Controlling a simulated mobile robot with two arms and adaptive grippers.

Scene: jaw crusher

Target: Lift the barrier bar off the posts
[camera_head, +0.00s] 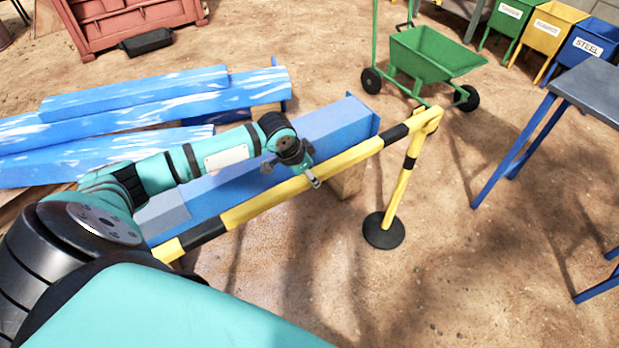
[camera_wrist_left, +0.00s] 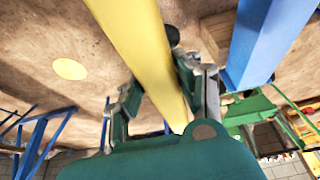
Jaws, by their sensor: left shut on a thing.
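The yellow and black barrier bar (camera_head: 262,206) runs diagonally from lower left to upper right. Its far end is at the top of a yellow and black post (camera_head: 402,182) with a round black base; I cannot tell whether they touch. The near end and any post there are hidden mostly behind my arm. My left gripper (camera_head: 308,176) is at the bar's middle, shut on a yellow section. In the left wrist view the bar (camera_wrist_left: 138,40) passes between the fingers of my left gripper (camera_wrist_left: 165,88). My right gripper is not in view.
A blue beam (camera_head: 335,122) lies close behind the bar. More blue beams (camera_head: 150,95) lie at left. A green wheelbarrow (camera_head: 430,55) stands behind the post, and a blue-legged table (camera_head: 595,90) stands at right. The sandy ground in front of the bar is clear.

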